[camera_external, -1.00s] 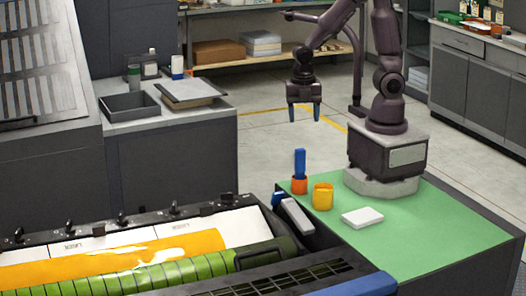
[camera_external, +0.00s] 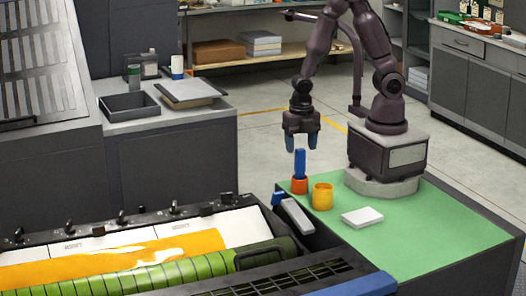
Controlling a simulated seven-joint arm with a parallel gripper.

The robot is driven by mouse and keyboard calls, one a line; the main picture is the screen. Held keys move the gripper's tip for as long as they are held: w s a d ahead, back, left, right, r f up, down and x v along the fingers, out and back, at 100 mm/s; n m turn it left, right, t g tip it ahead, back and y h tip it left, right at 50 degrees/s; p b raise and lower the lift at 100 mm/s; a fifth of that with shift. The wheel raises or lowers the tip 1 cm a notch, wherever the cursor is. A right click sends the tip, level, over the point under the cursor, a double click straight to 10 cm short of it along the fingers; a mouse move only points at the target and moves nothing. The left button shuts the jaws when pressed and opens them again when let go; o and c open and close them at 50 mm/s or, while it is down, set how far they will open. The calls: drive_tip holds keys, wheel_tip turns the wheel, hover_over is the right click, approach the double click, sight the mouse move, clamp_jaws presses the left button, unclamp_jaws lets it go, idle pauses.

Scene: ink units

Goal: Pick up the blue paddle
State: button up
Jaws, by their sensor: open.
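The blue paddle (camera_external: 300,162) stands upright with its lower end in a small orange-red holder (camera_external: 300,186) at the far left corner of the green mat (camera_external: 420,235). My gripper (camera_external: 301,146) points down with its two bluish fingers apart, just above the paddle in the picture. The fingertips appear level with or slightly above the paddle's top. I cannot tell from this view whether they touch it or how they line up in depth. Nothing shows between the fingers above the paddle.
A yellow-orange cup (camera_external: 322,197) stands right beside the holder. A white block (camera_external: 362,217) lies on the mat. The printing machine with an orange ink film and green roller (camera_external: 160,273) is at the left front. The mat's right part is clear.

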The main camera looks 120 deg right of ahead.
drive_tip(key=shift+w+a+f, duration=0.1)
drive_tip(key=shift+w+f, duration=0.05)
drive_tip(key=shift+f, duration=2)
drive_tip(key=c, duration=1)
drive_tip(key=shift+r, duration=0.1)
drive_tip(key=shift+r, duration=4.95)
